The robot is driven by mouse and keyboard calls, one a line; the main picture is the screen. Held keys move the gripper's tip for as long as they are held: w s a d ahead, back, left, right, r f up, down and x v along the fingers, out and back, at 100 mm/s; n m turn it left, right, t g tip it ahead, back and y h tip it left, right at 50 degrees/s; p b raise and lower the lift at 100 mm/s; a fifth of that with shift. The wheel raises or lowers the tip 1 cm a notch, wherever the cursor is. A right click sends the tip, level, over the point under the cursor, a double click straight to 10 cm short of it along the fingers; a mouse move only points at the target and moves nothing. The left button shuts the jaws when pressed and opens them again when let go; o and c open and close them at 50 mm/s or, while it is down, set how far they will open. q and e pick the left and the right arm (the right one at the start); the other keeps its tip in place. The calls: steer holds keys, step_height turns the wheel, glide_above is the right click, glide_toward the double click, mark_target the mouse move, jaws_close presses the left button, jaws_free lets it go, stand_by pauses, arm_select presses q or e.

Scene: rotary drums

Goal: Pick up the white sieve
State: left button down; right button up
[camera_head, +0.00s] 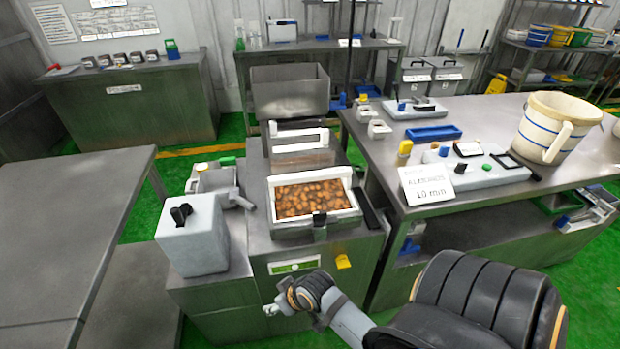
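A white-framed rectangular tray (356,212) full of brown almonds sits on top of the grey machine in the middle; it may be the white sieve, but I cannot tell for sure. Another white rectangular frame (298,137) stands just behind it, below a grey metal hopper. My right arm reaches in from the lower right. Its small end, which seems to be my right gripper (270,309), is in front of the machine, below and apart from the tray. Its fingers are too small to read. My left gripper is not in view.
A grey box with a black handle (192,236) stands left of the tray. The right-hand steel table (498,207) holds a sign reading 10 min, a white bucket (550,146) with blue bands, and small tools. A bare steel table (65,220) is at left.

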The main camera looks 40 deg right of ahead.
mark_target(278, 184)
steer(key=w+a+r+m+t+y, duration=0.1)
steer(key=w+a+r+t, duration=0.15)
steer(key=r, duration=0.25)
steer(key=w+a+r+m+t+y+b, duration=0.1)
steer(key=w+a+r+t+y, duration=0.1)
steer(key=w+r+t, duration=0.3)
steer(key=w+a+r+m+t+y, duration=0.1)
steer(key=w+a+r, duration=0.15)
steer(key=r, duration=0.35)
steer(key=w+d+r+m+t+h, duration=0.35)
steer(key=d+r+m+t, duration=0.2)
steer(key=r+m, duration=0.2)
steer(key=d+f+m+g+h, duration=0.1)
steer(key=d+m+g+h, duration=0.1)
steer(key=d+m+h, duration=0.2)
steer(key=d+f+m+g+h, duration=0.1)
steer(key=d+f+m+h, duration=0.1)
steer(key=d+m+h, duration=0.2)
steer(key=d+f+m+g+h, duration=0.2)
steer(key=d+m+h, duration=0.3)
steer(key=d+m, duration=0.1)
steer(key=shift+w+f+m+g, duration=0.15)
steer(key=shift+w+m+g, duration=0.15)
steer(key=shift+m, duration=0.45)
steer(key=shift+x, duration=3)
steer(key=x, duration=0.4)
steer(key=shift+w+d+f, duration=0.1)
steer(key=shift+d+f, duration=0.15)
steer(key=shift+d, duration=0.05)
steer(key=shift+a+r, duration=0.1)
